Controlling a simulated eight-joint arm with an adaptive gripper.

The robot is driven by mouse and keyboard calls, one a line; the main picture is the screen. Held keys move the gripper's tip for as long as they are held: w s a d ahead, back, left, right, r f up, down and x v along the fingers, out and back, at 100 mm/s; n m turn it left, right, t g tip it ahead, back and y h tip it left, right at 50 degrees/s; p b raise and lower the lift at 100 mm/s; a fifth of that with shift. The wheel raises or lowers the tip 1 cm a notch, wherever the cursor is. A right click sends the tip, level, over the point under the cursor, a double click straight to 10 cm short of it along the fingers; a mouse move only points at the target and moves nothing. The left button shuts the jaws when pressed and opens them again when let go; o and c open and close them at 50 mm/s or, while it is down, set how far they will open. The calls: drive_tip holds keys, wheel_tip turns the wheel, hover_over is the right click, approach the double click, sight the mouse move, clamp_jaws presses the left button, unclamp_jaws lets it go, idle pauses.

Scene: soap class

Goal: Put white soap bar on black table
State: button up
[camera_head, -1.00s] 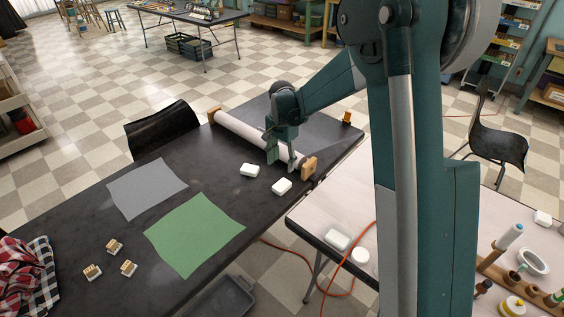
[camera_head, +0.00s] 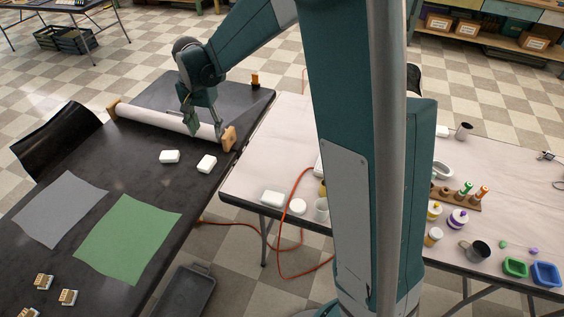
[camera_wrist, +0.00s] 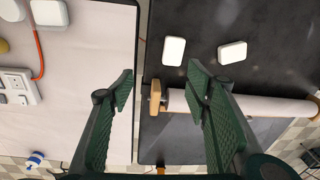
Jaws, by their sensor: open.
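Two white soap bars lie apart on the black table (camera_head: 120,190) in the head view: a left one (camera_head: 169,157) and a right one (camera_head: 206,164). Both also show in the wrist view, one (camera_wrist: 173,51) nearer the table edge and one (camera_wrist: 232,52) beside it. Another white bar (camera_head: 273,198) lies on the pale table (camera_head: 300,150), with a round white piece (camera_head: 298,206) beside it. My gripper (camera_head: 206,130) is open and empty above the paper roll, behind the soap bars in the head view. In the wrist view its fingers (camera_wrist: 163,85) are spread wide over the gap between the tables.
A paper roll (camera_head: 165,120) on wooden ends lies across the black table. Grey (camera_head: 60,208) and green (camera_head: 128,238) sheets lie on it, with several small brush-like blocks (camera_head: 68,297). An orange cord (camera_head: 290,222) and a power strip (camera_wrist: 18,87) are on the pale table's side.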

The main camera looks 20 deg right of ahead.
drive_tip(key=s+d+r+n+t, duration=0.2)
drive_tip(key=s+d+r, duration=0.3)
drive_tip(key=s, duration=0.4)
drive_tip(key=s+d+r+n+t, duration=0.1)
drive_tip(key=s+d+r+n, duration=0.15)
drive_tip(key=s+r, duration=0.55)
drive_tip(key=s+d+n+t, duration=0.1)
drive_tip(key=s+d, duration=0.1)
drive_tip(key=s, duration=0.7)
drive_tip(key=s+d+n+t, duration=0.2)
drive_tip(key=s+d, duration=0.1)
drive_tip(key=s, duration=0.6)
drive_tip(key=shift+s+d+f, duration=0.3)
drive_tip(key=shift+s+f, duration=0.1)
drive_tip(key=shift+f, duration=0.05)
